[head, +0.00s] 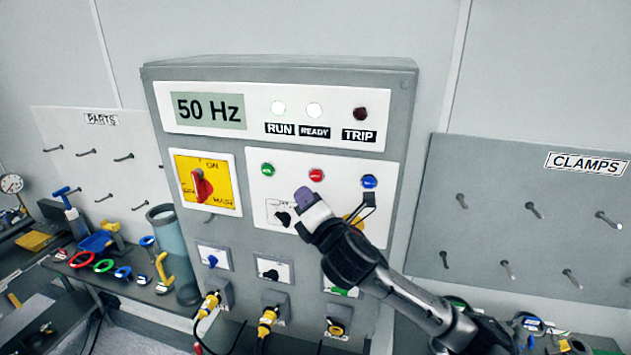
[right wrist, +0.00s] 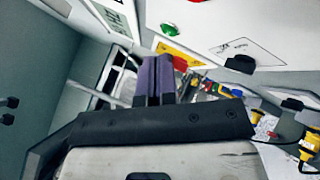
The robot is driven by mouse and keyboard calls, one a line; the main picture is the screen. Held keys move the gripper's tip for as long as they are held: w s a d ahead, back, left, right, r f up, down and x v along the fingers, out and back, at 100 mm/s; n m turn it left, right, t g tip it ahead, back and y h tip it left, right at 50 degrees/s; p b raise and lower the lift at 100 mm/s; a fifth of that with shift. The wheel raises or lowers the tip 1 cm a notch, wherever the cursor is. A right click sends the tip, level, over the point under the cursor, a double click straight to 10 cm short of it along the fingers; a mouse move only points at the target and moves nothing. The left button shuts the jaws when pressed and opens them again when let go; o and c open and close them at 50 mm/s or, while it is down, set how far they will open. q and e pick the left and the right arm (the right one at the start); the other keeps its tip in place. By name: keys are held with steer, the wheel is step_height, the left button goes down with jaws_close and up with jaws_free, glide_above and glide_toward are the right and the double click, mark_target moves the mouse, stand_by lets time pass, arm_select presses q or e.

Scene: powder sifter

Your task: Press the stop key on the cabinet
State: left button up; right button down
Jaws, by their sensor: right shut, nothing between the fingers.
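The grey cabinet (head: 228,80) stands upright in the middle of the head view. Its white key panel (head: 343,167) has a green key (head: 268,169), a red key (head: 316,175) and a blue key (head: 369,181) in a row. The red key looks like the stop key; its lettering is too small to read. My right gripper (head: 303,197) is shut and empty, its purple fingertips just below the red key; contact cannot be told. In the right wrist view the shut purple fingers (right wrist: 153,80) show near a green key (right wrist: 170,29). My left gripper is out of view.
The display (head: 208,110) reads 50 Hz. The RUN (head: 278,108) and READY (head: 315,110) lamps are lit white; the TRIP lamp (head: 361,113) is dark red. A red rotary switch (head: 202,186) sits left of the keys. Yellow plugs (head: 267,318) and cables stick out below.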

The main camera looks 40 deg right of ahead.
mark_target(316, 176)
steer(key=w+d, duration=0.2)
steer(key=d, duration=0.1)
steer(key=shift+w+d, duration=0.2)
steer(key=shift+d, duration=0.05)
stand_by(0.7)
stand_by(0.8)
stand_by(0.6)
steer(key=shift+w+d+p, duration=0.2)
steer(key=shift+d+p, duration=0.1)
steer(key=shift+p, duration=0.05)
stand_by(0.3)
